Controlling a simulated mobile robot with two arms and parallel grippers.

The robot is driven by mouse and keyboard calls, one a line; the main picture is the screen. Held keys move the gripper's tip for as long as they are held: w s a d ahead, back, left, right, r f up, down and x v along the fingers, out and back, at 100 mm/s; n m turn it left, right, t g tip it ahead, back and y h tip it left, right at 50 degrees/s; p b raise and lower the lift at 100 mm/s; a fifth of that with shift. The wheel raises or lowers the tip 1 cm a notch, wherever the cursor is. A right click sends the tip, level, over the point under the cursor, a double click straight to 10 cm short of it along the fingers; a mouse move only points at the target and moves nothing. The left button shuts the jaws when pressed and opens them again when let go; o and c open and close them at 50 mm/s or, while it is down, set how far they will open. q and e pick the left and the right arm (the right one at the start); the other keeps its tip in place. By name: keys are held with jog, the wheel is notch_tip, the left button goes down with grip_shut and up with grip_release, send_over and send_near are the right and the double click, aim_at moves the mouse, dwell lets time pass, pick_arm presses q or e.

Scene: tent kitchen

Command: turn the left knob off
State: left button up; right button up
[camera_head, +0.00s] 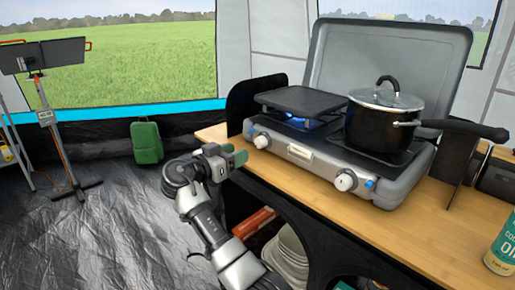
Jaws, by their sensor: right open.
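The grey camping stove (330,163) stands on the wooden counter. Its left knob (261,140) is a white dial on the front panel, close to the left end. A blue flame (298,123) shows under the griddle plate (303,101) on the left burner. My right gripper (235,155) is open and empty, with greenish fingertips. It is just left of and slightly below the left knob in the picture; a small gap shows between them. My left gripper is not in view.
The right knob (345,181) is on the same panel. A black lidded pot (381,127) sits on the right burner, its handle reaching right. An oil can (502,247) stands at the right. Plates (287,255) sit on a shelf below. Floor at left is largely clear.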

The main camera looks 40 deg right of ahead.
aim_at(258, 144)
jog(key=d, duration=0.3)
jog(key=w+d, duration=0.1)
jog(key=d, duration=0.5)
jog(key=shift+w+f, duration=0.15)
jog(key=shift+w, duration=0.05)
jog(key=c, duration=0.6)
jog(key=shift+f, duration=0.1)
jog(key=shift+c, duration=0.2)
